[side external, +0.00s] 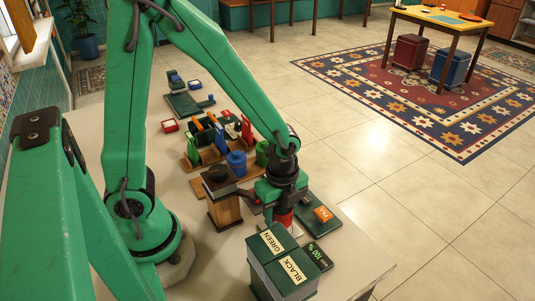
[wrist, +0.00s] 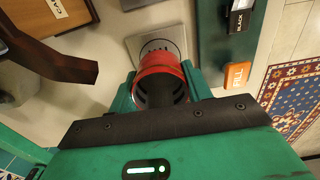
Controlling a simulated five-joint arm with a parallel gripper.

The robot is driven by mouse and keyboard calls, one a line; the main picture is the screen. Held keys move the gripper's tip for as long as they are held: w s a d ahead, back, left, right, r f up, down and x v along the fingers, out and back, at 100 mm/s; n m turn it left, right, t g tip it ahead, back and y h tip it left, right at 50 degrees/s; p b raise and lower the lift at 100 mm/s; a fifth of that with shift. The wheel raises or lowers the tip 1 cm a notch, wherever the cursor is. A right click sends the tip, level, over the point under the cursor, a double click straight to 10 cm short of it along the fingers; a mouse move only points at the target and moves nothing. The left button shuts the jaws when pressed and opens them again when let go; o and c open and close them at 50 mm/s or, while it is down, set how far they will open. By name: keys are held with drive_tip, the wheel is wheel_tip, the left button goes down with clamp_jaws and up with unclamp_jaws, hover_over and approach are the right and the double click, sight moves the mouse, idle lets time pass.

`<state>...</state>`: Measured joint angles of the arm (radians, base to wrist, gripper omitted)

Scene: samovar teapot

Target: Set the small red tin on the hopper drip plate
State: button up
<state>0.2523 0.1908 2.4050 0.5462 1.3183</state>
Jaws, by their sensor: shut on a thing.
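The small red tin (wrist: 162,64) is held between the green fingers of my gripper (wrist: 160,88) in the wrist view. I look into its open, dark top. In the side view the red tin (side external: 284,220) shows below my gripper (side external: 283,207), close to the table height; whether it touches anything below cannot be told. A grey square plate with a round centre (wrist: 178,32), which looks like the drip plate, lies just beyond the tin in the wrist view, and the tin covers its near part. In the side view the plate is mostly hidden.
A wooden hopper-like box (side external: 224,210) with a dark top stands left of my gripper. A dark brown chute (wrist: 50,65) juts in from the left. A green base with an orange FILL block (side external: 323,213) is at right. Green boxes labelled GREEN and BLACK (side external: 283,268) stand in front.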

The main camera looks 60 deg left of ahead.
sight(280, 219)
drive_tip(key=shift+f, duration=1.45)
drive_tip(key=shift+f, duration=0.1)
drive_tip(key=o, duration=1)
drive_tip(key=shift+r, duration=6.15)
